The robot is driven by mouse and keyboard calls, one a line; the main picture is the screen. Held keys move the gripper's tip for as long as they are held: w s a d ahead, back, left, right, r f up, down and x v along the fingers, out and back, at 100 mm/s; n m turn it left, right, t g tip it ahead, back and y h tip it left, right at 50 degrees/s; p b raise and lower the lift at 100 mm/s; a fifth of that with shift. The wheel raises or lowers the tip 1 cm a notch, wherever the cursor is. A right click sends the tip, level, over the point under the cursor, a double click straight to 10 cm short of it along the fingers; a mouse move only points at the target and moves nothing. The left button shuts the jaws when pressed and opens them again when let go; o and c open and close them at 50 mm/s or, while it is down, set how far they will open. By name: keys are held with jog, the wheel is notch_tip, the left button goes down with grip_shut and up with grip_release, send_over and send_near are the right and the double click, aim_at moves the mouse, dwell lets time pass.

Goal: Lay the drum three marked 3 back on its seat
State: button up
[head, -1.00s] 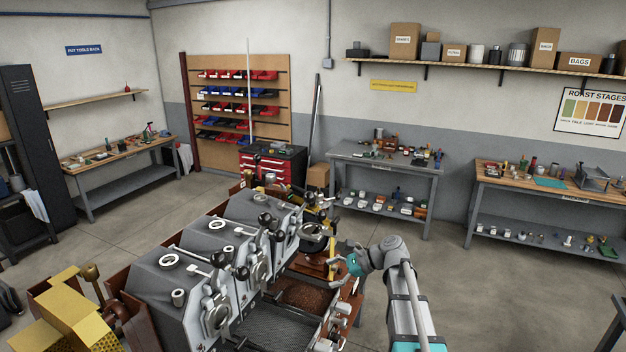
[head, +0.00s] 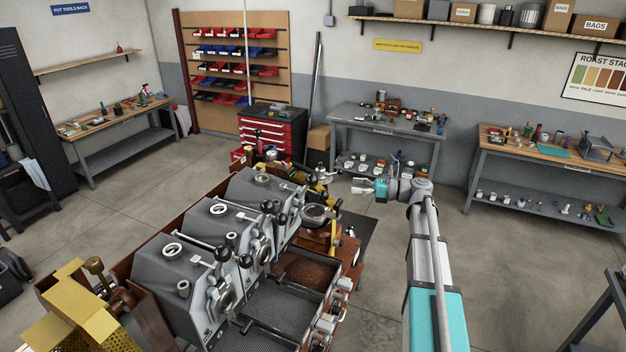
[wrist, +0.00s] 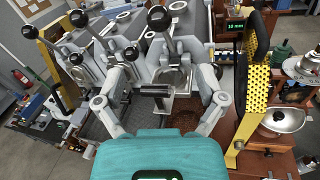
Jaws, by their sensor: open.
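The sample roaster (head: 215,225) has several grey housings in a row, with round front plates and ball-ended levers. No figure 3 is legible, so I cannot tell which part is drum three or its seat. I see nothing clearly held. The gripper's teal body hides what lies below.
A brown bean tray (head: 308,270) and a dark mesh tray (head: 278,305) lie along the roaster's front. Ball-ended levers (wrist: 160,18) rise close to the fingers. A yellow perforated guard (wrist: 250,100) stands to their right. The floor right of the roaster is open.

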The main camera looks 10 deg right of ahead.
aim_at(311, 180)
jog(key=shift+a, duration=0.1)
jog(key=x, duration=1.3)
jog(key=shift+a, duration=0.15)
